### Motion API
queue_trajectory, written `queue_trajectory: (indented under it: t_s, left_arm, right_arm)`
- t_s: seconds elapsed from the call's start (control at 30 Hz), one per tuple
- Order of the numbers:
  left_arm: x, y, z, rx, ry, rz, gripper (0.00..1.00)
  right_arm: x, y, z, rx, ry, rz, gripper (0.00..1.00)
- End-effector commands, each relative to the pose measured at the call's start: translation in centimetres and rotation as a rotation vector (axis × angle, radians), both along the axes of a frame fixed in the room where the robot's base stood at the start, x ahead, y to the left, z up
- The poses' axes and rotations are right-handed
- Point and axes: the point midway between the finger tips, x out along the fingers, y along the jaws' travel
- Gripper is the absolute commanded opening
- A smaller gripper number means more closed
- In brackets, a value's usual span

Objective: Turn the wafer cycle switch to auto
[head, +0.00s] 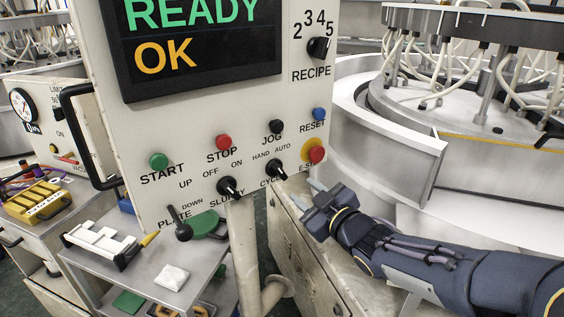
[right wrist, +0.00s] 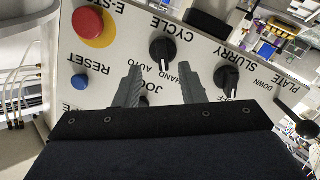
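The wafer cycle switch (head: 277,170) is a black knob low on the white control panel, under the words HAND and AUTO. The right wrist view shows the switch (right wrist: 162,48) upside down, with a pale mark on its lower edge near those words; I cannot tell which word it points at. My right gripper (head: 307,193) is to the lower right of the switch in the head view. In the right wrist view its two fingers (right wrist: 160,74) are apart and empty, with the switch beyond the gap, apparently untouched. My left gripper is out of view.
The slurry knob (head: 229,187) and plate lever (head: 183,230) lie left of the switch. The red emergency stop (head: 316,154) is close to its right, with the blue reset button (head: 319,114) above. A tray cart (head: 150,290) stands lower left.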

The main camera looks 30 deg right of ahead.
Motion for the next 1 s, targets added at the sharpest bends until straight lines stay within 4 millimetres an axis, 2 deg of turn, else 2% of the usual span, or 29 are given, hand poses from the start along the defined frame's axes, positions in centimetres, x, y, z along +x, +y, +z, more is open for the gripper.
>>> queue_trajectory:
  t_s: [0.1, 0.27, 0.6, 0.7, 1.0]
  left_arm:
    - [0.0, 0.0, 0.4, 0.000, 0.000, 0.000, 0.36]
    - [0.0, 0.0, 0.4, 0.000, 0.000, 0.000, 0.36]
    - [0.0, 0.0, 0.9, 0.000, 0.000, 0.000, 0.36]
    - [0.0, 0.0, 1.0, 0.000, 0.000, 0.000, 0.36]
    - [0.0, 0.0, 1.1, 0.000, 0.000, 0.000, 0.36]
  right_arm:
    - [0.5, 0.4, 0.9, -0.038, -0.066, 0.067, 0.36]
    - [1.4, 0.9, 1.2, -0.051, -0.093, 0.099, 0.36]
    - [6.6, 1.4, 1.3, -0.047, -0.092, 0.097, 0.36]
    - [7.6, 1.5, 1.3, -0.048, -0.093, 0.096, 0.36]
    - [8.4, 1.5, 1.3, -0.050, -0.093, 0.093, 0.36]
